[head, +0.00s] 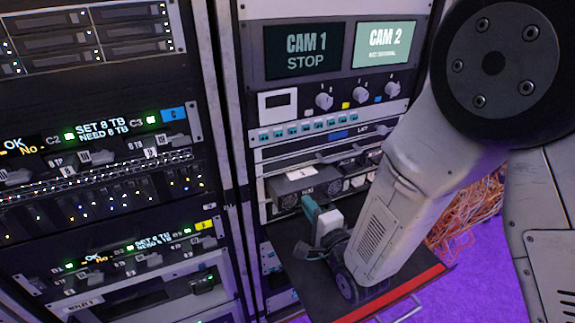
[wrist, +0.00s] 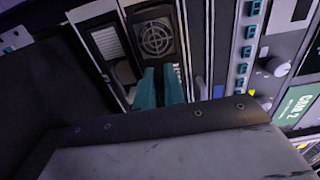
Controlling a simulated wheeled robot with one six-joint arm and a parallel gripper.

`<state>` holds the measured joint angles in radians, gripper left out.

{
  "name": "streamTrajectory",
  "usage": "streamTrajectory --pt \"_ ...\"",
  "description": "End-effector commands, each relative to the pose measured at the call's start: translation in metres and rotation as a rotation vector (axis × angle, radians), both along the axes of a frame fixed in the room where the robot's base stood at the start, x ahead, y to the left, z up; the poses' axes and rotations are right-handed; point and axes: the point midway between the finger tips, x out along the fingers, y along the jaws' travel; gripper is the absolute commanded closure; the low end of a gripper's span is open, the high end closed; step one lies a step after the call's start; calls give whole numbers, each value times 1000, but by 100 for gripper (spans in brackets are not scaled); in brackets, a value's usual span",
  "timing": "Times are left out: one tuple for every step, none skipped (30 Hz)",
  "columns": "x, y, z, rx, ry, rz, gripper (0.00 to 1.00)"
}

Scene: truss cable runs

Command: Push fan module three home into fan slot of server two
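A dark fan module (head: 296,187) with a round grille shows in the lower right rack. It sits in a server bay, and its grey top shows in the head view, so it seems to stick out from the faces beside it. In the wrist view the fan module (wrist: 155,38) is just ahead of the fingers. My gripper (head: 307,205) has teal fingers close together, with nothing seen between them. Its fingertips (wrist: 161,72) are at or near the module's lower face in the wrist picture; I cannot tell if they touch. The module's number is not readable.
A dark shelf with a red front edge (head: 415,288) lies below my gripper. Above the server are a patch strip (head: 335,126), knobs and two CAM screens (head: 307,50). Another rack (head: 100,140) stands at the left. Orange cables (head: 470,215) hang at the right.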

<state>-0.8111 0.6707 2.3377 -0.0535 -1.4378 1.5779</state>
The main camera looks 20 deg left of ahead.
Motion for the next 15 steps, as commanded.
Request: streamTrajectory --pt "0 0 1 2 -2 0 78" --pt "0 0 1 2 -2 0 70" --pt "0 0 1 2 -1 0 64" --pt "0 0 1 2 -1 0 64" --pt "0 0 1 2 -1 0 64" --pt "0 0 1 2 -1 0 64" --pt "0 0 0 2 -1 0 64" --pt "0 0 0 2 -1 0 64" --pt "0 0 0 1 -1 0 64" --pt "0 0 -1 -2 2 0 64" --pt "0 0 -1 -2 2 0 64" --pt "-1 -1 -1 -2 2 0 64" --pt "-2 -3 -1 -2 2 0 64" --pt "-4 -5 -1 -2 1 0 64" --pt "-7 -8 -1 -2 1 0 64"
